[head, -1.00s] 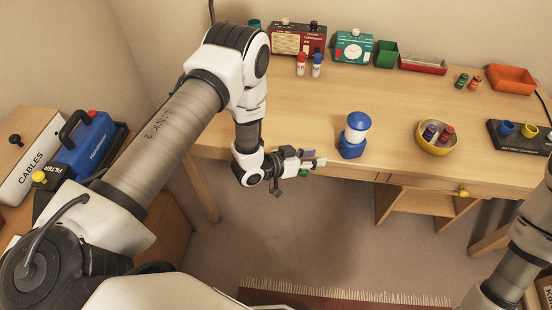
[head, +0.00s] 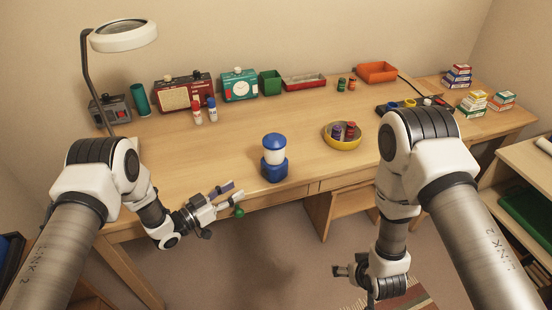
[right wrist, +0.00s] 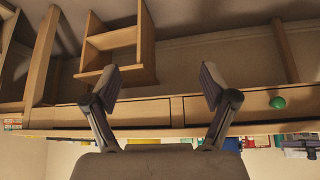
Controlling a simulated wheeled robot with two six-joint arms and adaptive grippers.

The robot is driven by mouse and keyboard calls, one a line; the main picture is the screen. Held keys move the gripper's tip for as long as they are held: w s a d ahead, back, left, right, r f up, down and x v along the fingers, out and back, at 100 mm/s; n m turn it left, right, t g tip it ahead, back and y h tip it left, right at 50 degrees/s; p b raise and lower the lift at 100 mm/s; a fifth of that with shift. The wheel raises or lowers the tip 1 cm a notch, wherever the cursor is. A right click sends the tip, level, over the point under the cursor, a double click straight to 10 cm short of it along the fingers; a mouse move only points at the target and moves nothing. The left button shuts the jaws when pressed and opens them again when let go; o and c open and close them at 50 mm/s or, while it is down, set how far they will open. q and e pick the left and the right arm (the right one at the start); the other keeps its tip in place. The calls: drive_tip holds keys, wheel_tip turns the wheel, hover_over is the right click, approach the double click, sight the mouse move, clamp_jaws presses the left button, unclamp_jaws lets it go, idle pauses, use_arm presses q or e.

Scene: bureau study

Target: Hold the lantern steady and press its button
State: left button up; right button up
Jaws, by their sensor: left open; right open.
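The lantern (head: 274,157) stands upright near the front edge of the desk, with a blue base, white middle and blue top. I cannot make out its button. My left gripper (head: 232,197) is open and empty, to the left of the lantern and nearer me, by the desk's front edge and apart from the lantern. My right gripper (head: 343,271) is open and empty, low in front of the desk, below and right of the lantern. Its open fingers (right wrist: 165,85) also show in the right wrist view, with no lantern between them.
The desk (head: 225,145) is clear around the lantern. A yellow bowl (head: 343,144) with small bottles stands to its right. Red and blue bottles (head: 212,109) stand behind left. A green knob (head: 239,211) is on the desk front by my left gripper. A lamp (head: 122,36) stands at left.

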sight(279, 150)
drive_tip(key=w+a+r+n+t+y, duration=0.1)
drive_tip(key=w+a+r+t, duration=0.25)
drive_tip(key=w, duration=0.45)
drive_tip(key=w+a+r+n+t+y, duration=0.1)
drive_tip(key=w+a+r+t, duration=0.1)
drive_tip(key=w+a+r, duration=0.4)
drive_tip(key=w+a+r+t+y, duration=0.1)
drive_tip(key=w+a+r, duration=0.2)
drive_tip(key=w+a+r+n+t+y, duration=0.1)
drive_tip(key=w+a+r+t+y, duration=0.1)
drive_tip(key=w+a+r, duration=0.1)
drive_tip(key=w+a+r+n+t+y, duration=0.1)
drive_tip(key=w+a+r, duration=0.2)
drive_tip(key=r, duration=0.2)
drive_tip(key=shift+w+a+y, duration=0.1)
drive_tip(key=shift+w+y, duration=0.05)
drive_tip(key=shift+y, duration=0.25)
drive_tip(key=x, duration=0.7)
drive_tip(key=shift+w+a, duration=0.15)
drive_tip(key=shift+w, duration=0.2)
use_arm(q)
drive_tip(key=shift+d, duration=0.1)
use_arm(e)
drive_tip(key=c, duration=1.4)
use_arm(q)
clamp_jaws()
